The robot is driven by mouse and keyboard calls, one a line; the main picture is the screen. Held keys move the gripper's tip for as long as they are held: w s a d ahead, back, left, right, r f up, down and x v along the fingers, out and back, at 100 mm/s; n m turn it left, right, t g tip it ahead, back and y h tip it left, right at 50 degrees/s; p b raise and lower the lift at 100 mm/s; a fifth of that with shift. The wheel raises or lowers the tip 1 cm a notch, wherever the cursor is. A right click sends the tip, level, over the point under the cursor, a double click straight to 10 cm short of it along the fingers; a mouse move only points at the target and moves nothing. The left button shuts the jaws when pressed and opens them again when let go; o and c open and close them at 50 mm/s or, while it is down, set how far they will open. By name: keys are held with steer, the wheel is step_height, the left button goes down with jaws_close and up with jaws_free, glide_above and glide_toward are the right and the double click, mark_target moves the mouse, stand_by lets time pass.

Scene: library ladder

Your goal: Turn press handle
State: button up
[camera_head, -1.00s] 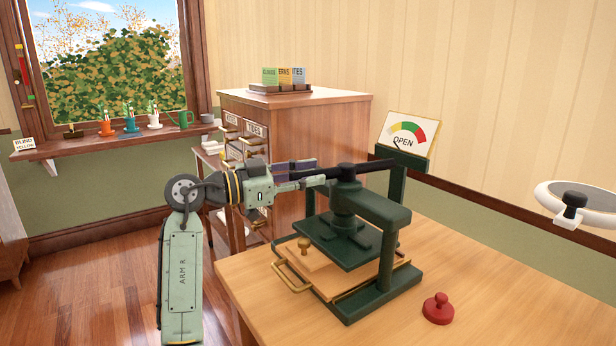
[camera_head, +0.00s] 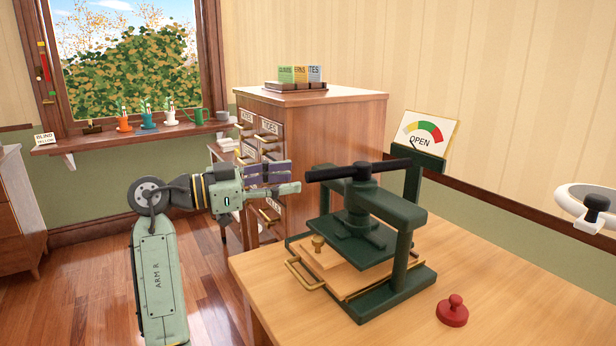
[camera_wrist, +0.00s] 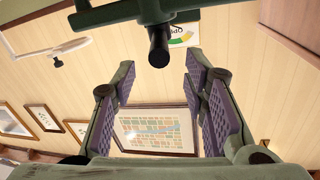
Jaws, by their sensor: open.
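The green press (camera_head: 375,235) stands on the wooden table. Its black handle bar (camera_head: 358,170) lies across the top of the screw. In the wrist view the round black end of the handle (camera_wrist: 158,50) shows ahead, beyond and between the fingertips. My gripper (camera_head: 298,180) is just left of the handle's near end, apart from it, and nothing is between its purple-padded fingers. A sign with a coloured dial (camera_head: 425,133) behind the press reads OPEN; part of it shows in the wrist view (camera_wrist: 184,35).
A red knobbed stamp (camera_head: 452,310) stands on the table (camera_head: 500,260) right of the press. A wooden drawer cabinet (camera_head: 330,130) is behind my gripper. A brass-handled board (camera_head: 320,262) sits in the press. A white ring-shaped fixture (camera_head: 585,200) is at the right.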

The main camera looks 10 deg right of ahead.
steer(key=shift+v, duration=1.75)
